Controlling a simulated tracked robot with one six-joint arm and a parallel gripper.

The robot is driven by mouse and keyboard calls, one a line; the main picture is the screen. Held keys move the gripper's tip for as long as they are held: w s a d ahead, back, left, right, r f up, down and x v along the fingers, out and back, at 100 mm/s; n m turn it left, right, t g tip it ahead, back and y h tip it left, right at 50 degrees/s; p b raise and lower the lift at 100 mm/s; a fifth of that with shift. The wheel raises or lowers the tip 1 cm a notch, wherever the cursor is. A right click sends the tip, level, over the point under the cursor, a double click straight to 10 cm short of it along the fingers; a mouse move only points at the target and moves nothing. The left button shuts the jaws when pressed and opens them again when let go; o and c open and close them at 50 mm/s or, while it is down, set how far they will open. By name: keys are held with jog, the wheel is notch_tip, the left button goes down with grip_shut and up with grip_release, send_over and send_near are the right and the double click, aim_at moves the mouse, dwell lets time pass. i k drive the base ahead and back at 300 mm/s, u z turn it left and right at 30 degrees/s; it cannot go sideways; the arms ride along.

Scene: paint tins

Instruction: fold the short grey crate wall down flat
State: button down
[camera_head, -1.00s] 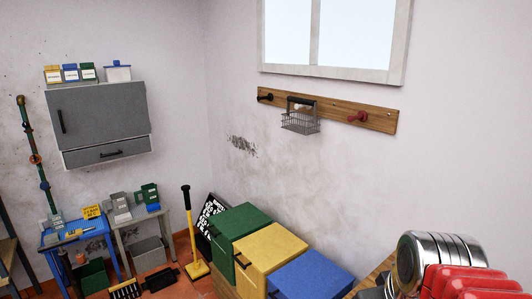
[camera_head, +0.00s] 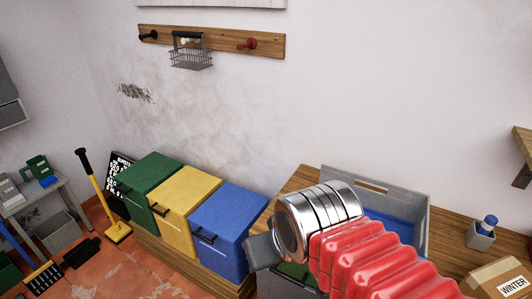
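A grey crate (camera_head: 398,192) stands on the wooden bench at centre right in the head view. Its far wall, with a slot handle, and its right wall (camera_head: 423,228) stand upright. Blue shows inside it. My arm, with silver rings and a red ribbed sleeve, crosses in front and hides the crate's near and left parts. I cannot tell which wall is the short one. My gripper (camera_head: 260,251) is the dark grey end left of the silver rings, in front of the bench and left of the crate. Its fingers are not clear.
Green (camera_head: 150,172), yellow (camera_head: 187,190) and blue (camera_head: 230,222) bins stand left of the bench (camera_head: 290,185). A small pot with a blue-topped item (camera_head: 482,234) and a cardboard box (camera_head: 497,280) stand right of the crate. A wire basket (camera_head: 190,58) hangs on the wall rack.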

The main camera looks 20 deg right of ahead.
aim_at(421, 249)
jog(key=z, duration=0.15)
jog(key=k, duration=1.35)
jog(key=z, duration=0.6)
jog(key=i, duration=0.5)
